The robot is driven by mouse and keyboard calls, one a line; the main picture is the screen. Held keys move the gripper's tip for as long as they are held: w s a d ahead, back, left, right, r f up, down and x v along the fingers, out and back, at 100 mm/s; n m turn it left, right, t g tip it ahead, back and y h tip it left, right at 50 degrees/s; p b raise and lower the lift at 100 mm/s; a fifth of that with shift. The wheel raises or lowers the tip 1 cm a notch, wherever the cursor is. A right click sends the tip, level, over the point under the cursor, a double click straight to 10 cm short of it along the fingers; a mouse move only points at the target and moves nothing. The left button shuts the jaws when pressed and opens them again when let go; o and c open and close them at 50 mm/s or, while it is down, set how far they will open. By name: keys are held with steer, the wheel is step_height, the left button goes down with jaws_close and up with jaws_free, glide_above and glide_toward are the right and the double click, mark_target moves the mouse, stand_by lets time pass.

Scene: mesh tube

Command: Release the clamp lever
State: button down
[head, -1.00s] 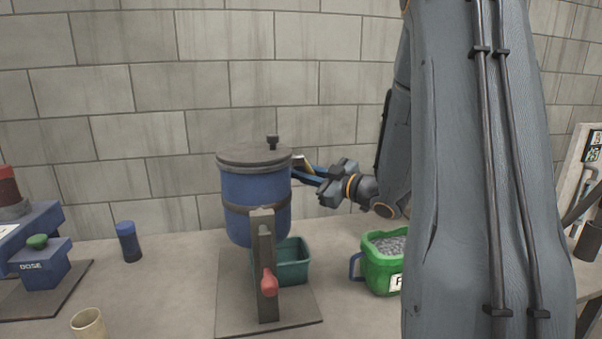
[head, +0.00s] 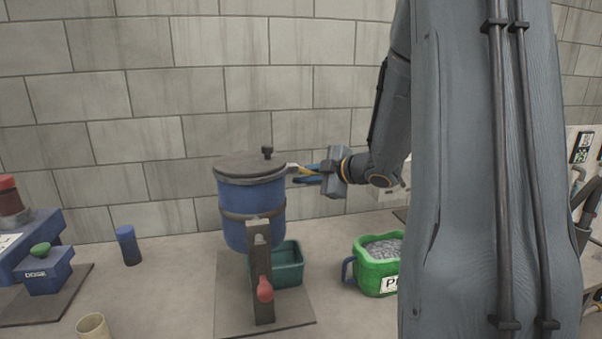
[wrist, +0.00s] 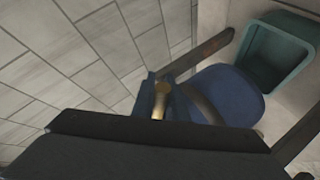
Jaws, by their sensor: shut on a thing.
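A blue cylindrical vessel (head: 250,200) with a grey lid (head: 248,168) is mounted on a post in the head view. The clamp lever (head: 303,170), a small yellowish piece, sticks out from the right edge of the lid, nearly level. My gripper (head: 309,174), with blue fingers, is shut on the lever from the right side. In the wrist view, a brass-coloured end of the lever (wrist: 161,99) shows beside the blue vessel (wrist: 230,90). The fingers partly hide the lever.
A red-knobbed handle (head: 265,290) hangs on the front post. A teal bin (head: 290,268) stands beneath the vessel, and a green pellet container (head: 375,275) to its right. A blue dosing unit (head: 45,275), a dark blue cylinder (head: 128,245) and a beige cup (head: 93,326) are at left.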

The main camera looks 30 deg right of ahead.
steer(key=shift+s+d+r+n+g+h+p, duration=0.1)
steer(key=shift+d+r+n+g+h+p, duration=0.2)
steer(key=shift+n+h, duration=0.2)
steer(key=shift+d+r+n+g+h+p, duration=0.1)
steer(key=shift+r+n+g+h+p, duration=0.15)
steer(key=shift+n+h+p, duration=0.2)
steer(key=c, duration=1.7)
jaws_free()
steer(key=shift+f, duration=0.1)
steer(key=shift+c, duration=0.2)
steer(key=v, duration=0.8)
steer(key=shift+b, duration=0.35)
